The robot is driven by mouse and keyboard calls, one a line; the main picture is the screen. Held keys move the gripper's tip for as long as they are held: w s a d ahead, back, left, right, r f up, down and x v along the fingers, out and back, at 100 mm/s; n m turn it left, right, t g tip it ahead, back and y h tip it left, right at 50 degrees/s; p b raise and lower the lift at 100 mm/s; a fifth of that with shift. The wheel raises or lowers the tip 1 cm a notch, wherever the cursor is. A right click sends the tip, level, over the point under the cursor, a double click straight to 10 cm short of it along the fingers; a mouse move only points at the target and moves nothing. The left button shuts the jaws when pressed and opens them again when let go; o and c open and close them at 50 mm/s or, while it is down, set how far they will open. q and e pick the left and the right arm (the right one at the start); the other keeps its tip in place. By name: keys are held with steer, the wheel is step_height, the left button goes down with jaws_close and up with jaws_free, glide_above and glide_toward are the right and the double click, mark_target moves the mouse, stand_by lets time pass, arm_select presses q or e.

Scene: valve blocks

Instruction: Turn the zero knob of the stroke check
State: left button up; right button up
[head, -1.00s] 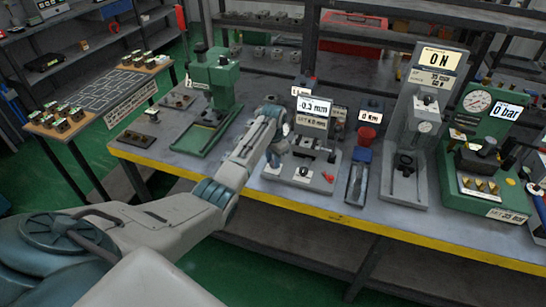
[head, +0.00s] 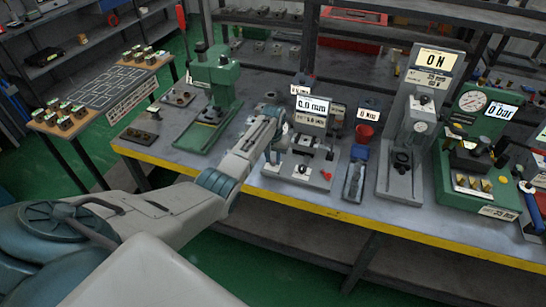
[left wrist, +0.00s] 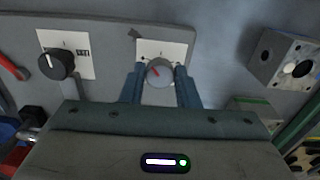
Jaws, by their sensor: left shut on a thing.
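The stroke check (head: 312,128) is a grey bench device with a lit display (head: 312,104) that appears to read 0.0 mm. Its zero knob (left wrist: 158,73) is a round grey knob with a red mark, on a white label plate in the left wrist view. My left gripper (left wrist: 160,80) is shut on this knob, one finger on each side. In the head view my left gripper (head: 282,138) is at the left side of the stroke check, and the knob is hidden there. A black knob (left wrist: 57,66) with a white pointer sits on its own label beside it.
A green press (head: 214,85) stands left of the stroke check. A blue-handled tool (head: 356,172), a grey force stand (head: 403,150) and a green pressure rig (head: 478,150) stand to the right. A metal block (left wrist: 286,59) lies close by.

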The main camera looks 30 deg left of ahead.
mark_target(273, 160)
arm_select(q)
steer(key=o, duration=1)
steer(key=shift+c, duration=0.2)
steer(key=shift+r, duration=0.1)
step_height(273, 160, up, 11)
steer(key=b, duration=0.2)
steer(key=shift+f, duration=0.2)
